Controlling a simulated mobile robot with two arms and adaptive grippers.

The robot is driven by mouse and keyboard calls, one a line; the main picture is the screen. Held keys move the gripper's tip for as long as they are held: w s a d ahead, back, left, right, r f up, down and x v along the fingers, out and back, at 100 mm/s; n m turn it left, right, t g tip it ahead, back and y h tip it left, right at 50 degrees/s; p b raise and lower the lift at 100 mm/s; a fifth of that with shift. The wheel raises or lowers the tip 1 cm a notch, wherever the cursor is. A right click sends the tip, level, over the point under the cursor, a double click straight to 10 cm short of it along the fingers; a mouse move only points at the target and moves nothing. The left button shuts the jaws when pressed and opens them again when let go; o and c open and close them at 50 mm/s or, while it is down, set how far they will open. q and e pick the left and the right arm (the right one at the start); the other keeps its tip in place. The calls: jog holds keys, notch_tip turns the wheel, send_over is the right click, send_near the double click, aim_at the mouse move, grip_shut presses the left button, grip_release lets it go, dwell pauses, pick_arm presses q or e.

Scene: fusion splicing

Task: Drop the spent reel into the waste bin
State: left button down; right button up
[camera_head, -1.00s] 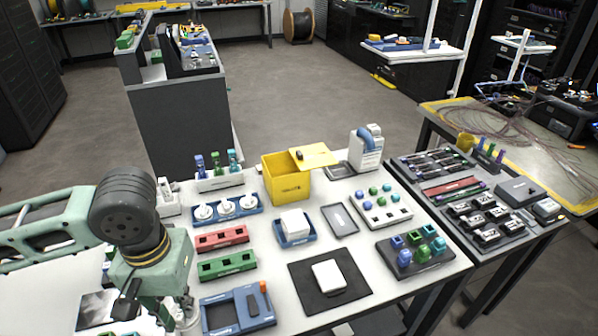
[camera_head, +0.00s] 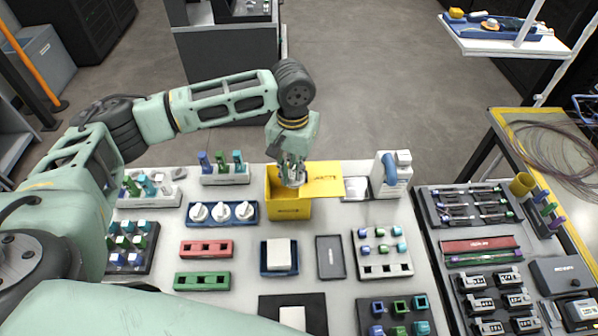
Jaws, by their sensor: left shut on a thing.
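The yellow waste bin (camera_head: 290,209) stands at the back of the white table, its lid (camera_head: 322,180) lying open to the right. My left gripper (camera_head: 293,181) points down over the bin's mouth, at about rim height. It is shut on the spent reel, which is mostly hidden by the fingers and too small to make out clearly. My right gripper is not in view.
A blue tray with three white round pieces (camera_head: 222,219) sits left of the bin. A rack of coloured vials (camera_head: 224,174) stands behind it. A white dispenser with a blue spout (camera_head: 391,175) stands to the right. Other trays fill the table in front.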

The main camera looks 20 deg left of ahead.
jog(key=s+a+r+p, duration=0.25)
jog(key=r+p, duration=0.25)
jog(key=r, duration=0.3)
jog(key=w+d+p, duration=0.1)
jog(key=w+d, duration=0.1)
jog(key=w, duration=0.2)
pick_arm(q)
jog(key=w+a+f+b, duration=0.3)
jog(key=a+f+b, duration=0.2)
jog(key=f+b, duration=0.1)
jog(key=shift+a+f+b, duration=0.2)
jog(key=shift+f+b, duration=0.15)
jog(key=shift+b, duration=0.1)
jog(key=c, duration=1.7)
grip_release()
jog(key=shift+w, duration=0.1)
notch_tip(320, 180, up, 12)
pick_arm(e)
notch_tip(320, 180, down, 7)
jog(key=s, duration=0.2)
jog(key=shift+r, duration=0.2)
pick_arm(q)
jog(key=shift+f, duration=0.1)
